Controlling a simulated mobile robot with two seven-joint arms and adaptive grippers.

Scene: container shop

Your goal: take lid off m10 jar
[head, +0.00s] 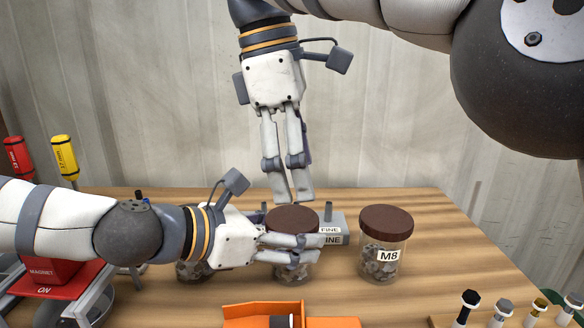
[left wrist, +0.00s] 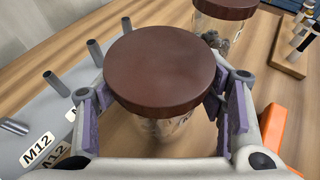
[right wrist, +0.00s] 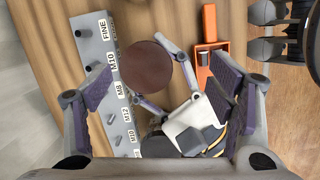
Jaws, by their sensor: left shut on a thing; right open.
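A clear jar (head: 292,268) with a brown lid (head: 292,218) stands on the table, its label hidden from me. My left gripper (head: 312,245) is shut on this jar from the left, its fingers on both sides below the lid. In the left wrist view the lid (left wrist: 160,68) sits level on the jar. My right gripper (head: 291,196) points down above the lid, open and empty. In the right wrist view the lid (right wrist: 146,67) lies below, between the open fingers and apart from them.
A jar marked M8 (head: 388,256) with a brown lid (head: 386,222) stands to the right. Another jar (head: 190,272) is mostly hidden behind my left gripper. A grey labelled peg rack (right wrist: 92,38) is close behind. An orange holder (head: 262,310) lies in front. A red magnet device (head: 45,275) is left.

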